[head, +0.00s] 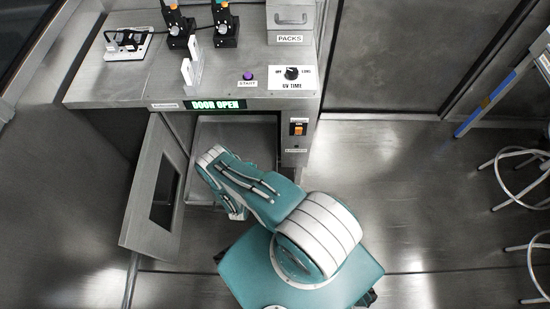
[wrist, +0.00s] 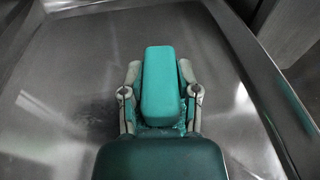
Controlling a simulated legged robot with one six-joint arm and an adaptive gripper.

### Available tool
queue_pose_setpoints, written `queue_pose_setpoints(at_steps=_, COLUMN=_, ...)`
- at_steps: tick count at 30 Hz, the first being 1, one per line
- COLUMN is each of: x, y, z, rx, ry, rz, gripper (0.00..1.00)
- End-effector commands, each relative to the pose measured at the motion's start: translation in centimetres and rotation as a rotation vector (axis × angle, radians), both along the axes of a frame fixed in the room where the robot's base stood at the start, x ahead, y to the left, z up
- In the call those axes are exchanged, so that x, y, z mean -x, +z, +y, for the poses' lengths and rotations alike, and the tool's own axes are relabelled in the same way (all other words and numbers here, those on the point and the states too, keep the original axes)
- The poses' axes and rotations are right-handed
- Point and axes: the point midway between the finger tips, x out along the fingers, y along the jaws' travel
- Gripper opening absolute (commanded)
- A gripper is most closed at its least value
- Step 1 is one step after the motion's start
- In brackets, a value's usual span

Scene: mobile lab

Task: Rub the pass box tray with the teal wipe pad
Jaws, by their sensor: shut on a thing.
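In the wrist view my gripper (wrist: 160,88) is shut on the teal wipe pad (wrist: 162,75), with a pale finger on each side of it. The pad is over the metal pass box tray (wrist: 65,75); I cannot tell whether it touches the surface. In the head view the tray (head: 235,135) shows inside the open pass box, below the sign reading DOOR OPEN. My arm reaches into the opening and hides the gripper and pad there.
The pass box door (head: 150,195) stands open at the left of the opening. A rocker switch (head: 298,129) is on the right front panel. On top are a purple START button (head: 248,76), a UV TIME dial (head: 291,73) and a PACKS box (head: 291,17). Stools (head: 515,165) stand at the right.

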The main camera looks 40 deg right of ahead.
Motion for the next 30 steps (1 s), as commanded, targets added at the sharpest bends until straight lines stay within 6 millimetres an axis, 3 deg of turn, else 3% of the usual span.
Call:
queue_pose_setpoints(at_steps=1, x=0.9, y=-1.2, z=0.2, rx=-0.004, ry=0.008, rz=0.015, gripper=0.0)
queue_pose_setpoints(at_steps=16, x=0.9, y=-1.1, z=0.2, rx=-0.004, ry=0.009, rz=0.014, gripper=0.0)
queue_pose_setpoints(at_steps=30, x=1.3, y=3.4, z=-0.4, rx=-0.009, ry=0.001, rz=0.003, gripper=0.0)
